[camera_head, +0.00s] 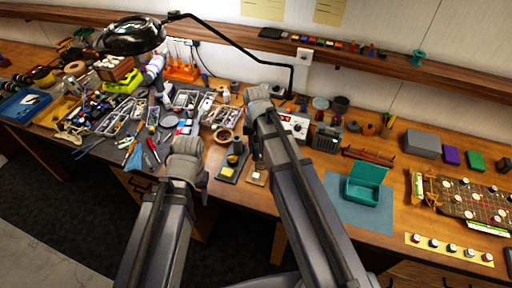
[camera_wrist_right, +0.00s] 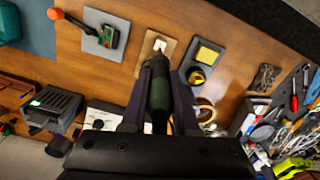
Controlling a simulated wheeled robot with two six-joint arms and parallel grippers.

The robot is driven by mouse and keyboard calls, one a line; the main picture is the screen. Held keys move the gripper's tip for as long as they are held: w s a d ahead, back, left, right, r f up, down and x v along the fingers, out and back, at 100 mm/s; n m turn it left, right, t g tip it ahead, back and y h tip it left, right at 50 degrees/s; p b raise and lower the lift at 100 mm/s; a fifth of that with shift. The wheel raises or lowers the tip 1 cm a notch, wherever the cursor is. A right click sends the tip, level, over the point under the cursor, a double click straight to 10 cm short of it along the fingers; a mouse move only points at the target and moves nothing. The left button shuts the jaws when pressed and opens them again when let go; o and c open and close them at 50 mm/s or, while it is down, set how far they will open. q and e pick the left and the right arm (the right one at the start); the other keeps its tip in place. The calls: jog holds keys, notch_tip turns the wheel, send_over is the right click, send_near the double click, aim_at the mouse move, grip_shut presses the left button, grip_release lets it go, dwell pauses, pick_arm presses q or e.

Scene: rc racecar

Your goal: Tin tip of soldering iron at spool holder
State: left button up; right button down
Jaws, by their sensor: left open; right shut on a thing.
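My right gripper (camera_wrist_right: 158,84) is shut on the soldering iron (camera_wrist_right: 160,90), held by its dark green and black handle in the right wrist view. The iron's far end reaches toward a small wooden base with a white piece on it (camera_wrist_right: 152,44), possibly the spool holder; I cannot tell whether they touch. The base also shows in the head view (camera_head: 257,175), partly behind my right arm. My right gripper (camera_head: 258,94) is seen from behind there, and the iron is hidden. My left gripper (camera_head: 187,148) is open, left of the base; its fingers are hard to make out.
A black stand with a yellow sponge (camera_head: 235,158) is beside the wooden base. A tan ring (camera_head: 223,136) lies behind it. Tools crowd the bench's left. A teal box (camera_head: 364,184) stands on a blue mat at right. A lamp arm (camera_head: 235,43) crosses above.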

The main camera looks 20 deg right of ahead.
jog(key=shift+f+b, duration=1.1)
dwell(5.2)
dwell(0.8)
